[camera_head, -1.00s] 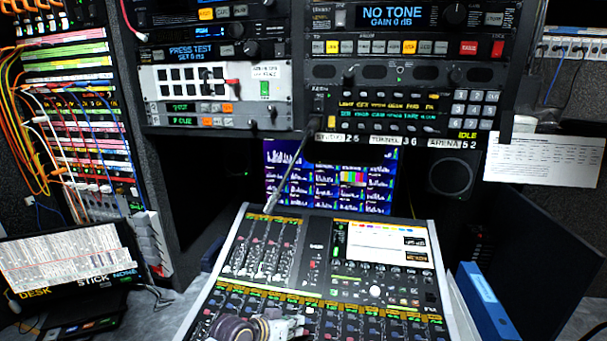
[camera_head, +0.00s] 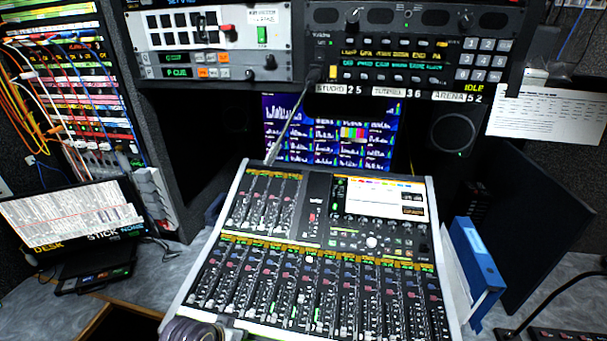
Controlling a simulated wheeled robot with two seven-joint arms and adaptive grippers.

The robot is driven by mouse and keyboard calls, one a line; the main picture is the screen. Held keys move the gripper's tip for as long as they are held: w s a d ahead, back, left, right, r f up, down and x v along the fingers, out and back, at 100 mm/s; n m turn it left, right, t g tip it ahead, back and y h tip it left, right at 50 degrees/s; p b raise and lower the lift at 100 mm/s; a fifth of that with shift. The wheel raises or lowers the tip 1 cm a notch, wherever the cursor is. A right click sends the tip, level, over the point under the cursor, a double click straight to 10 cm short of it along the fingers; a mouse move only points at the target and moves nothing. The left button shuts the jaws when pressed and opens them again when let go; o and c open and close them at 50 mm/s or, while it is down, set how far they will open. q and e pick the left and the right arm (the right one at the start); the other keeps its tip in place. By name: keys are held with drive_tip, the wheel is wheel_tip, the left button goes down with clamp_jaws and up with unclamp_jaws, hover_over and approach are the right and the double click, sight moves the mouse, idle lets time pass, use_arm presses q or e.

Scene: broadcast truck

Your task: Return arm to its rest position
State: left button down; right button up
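A rounded, purple-grey ringed part, apparently of my own arm, shows at the bottom edge in the head view, in front of the mixing console (camera_head: 238,237). It is cut off by the frame, and I cannot tell which arm it belongs to. No gripper fingers show, so I see neither gripper clearly, nor anything held. The console's faders and its small lit screen are uncovered.
A thin boom microphone (camera_head: 290,125) slants down toward the console from the rack panel (camera_head: 408,62). A tilted laptop-like screen (camera_head: 70,215) stands on the left. A blue binder (camera_head: 474,260) and dark panel (camera_head: 535,225) stand on the right. Grey desk shows at both sides.

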use_arm(q)
drive_tip(key=s+a+n+g+y, duration=0.1)
drive_tip(key=s+a+y, duration=0.1)
drive_tip(key=s+a, duration=0.4)
wheel_tip(320, 180, down, 32)
drive_tip(key=s+g, duration=0.2)
drive_tip(key=s, duration=0.1)
drive_tip(key=s+a+f, duration=0.2)
drive_tip(key=s+f, duration=0.8)
drive_tip(key=s, duration=0.1)
drive_tip(key=s+a+f, duration=0.2)
drive_tip(key=s+f, duration=0.8)
drive_tip(key=s, duration=0.1)
drive_tip(key=shift+s+f+g, duration=0.15)
drive_tip(key=shift+s+g, duration=0.05)
drive_tip(key=shift+g, duration=0.2)
idle(0.3)
